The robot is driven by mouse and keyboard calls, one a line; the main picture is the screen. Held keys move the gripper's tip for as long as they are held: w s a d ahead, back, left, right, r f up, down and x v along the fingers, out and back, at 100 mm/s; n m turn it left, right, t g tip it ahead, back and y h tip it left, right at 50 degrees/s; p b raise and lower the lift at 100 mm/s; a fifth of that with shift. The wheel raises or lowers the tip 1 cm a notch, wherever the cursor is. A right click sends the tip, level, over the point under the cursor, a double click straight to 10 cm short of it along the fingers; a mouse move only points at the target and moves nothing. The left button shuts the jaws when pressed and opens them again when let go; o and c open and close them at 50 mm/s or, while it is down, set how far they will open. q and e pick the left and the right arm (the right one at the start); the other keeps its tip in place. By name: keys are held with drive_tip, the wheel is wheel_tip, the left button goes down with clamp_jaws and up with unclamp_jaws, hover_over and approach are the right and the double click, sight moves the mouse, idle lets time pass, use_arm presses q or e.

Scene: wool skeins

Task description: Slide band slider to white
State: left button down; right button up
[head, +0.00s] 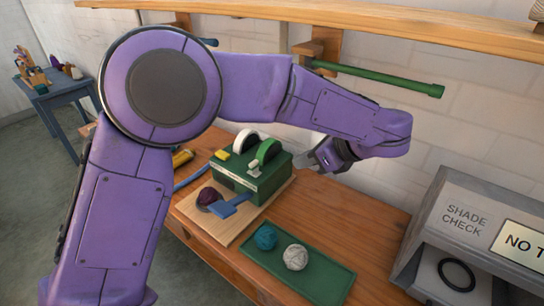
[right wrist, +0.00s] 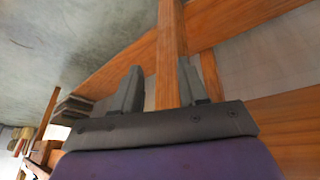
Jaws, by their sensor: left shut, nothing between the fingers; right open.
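A green box (head: 240,182) stands on a wooden board on the bench. On its top are a white ring-shaped piece (head: 245,139) and a green one (head: 268,151), with a small pale tab (head: 254,165) by the green one and a yellow block (head: 222,154) at the left. Which part is the band slider I cannot tell for sure. My left gripper (head: 300,162) is shut and empty, just right of the box, its fingertips close to the box's right end; contact is unclear. My right gripper (right wrist: 158,90) is open and empty in the right wrist view, away from the box.
On the wooden board (head: 207,226) lie a dark red ball (head: 208,196) and a blue paddle-like piece (head: 229,206). A green tray (head: 327,278) holds a teal and a cream ball. A grey shade-check stand (head: 462,183) is at right. A green bar (head: 378,78) juts out above.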

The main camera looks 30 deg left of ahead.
use_arm(q)
drive_tip(key=s, duration=0.1)
drive_tip(key=p, duration=0.2)
approach(256, 167)
wheel_tip(256, 167, down, 4)
drive_tip(key=a+p, duration=0.1)
drive_tip(key=a, duration=0.3)
drive_tip(key=shift+r+p, duration=0.15)
drive_tip(key=shift+p, duration=0.2)
drive_tip(key=shift+a, duration=0.25)
use_arm(e)
drive_tip(key=r, duration=0.3)
drive_tip(key=shift+s+r, duration=0.3)
drive_tip(key=shift+r, duration=0.1)
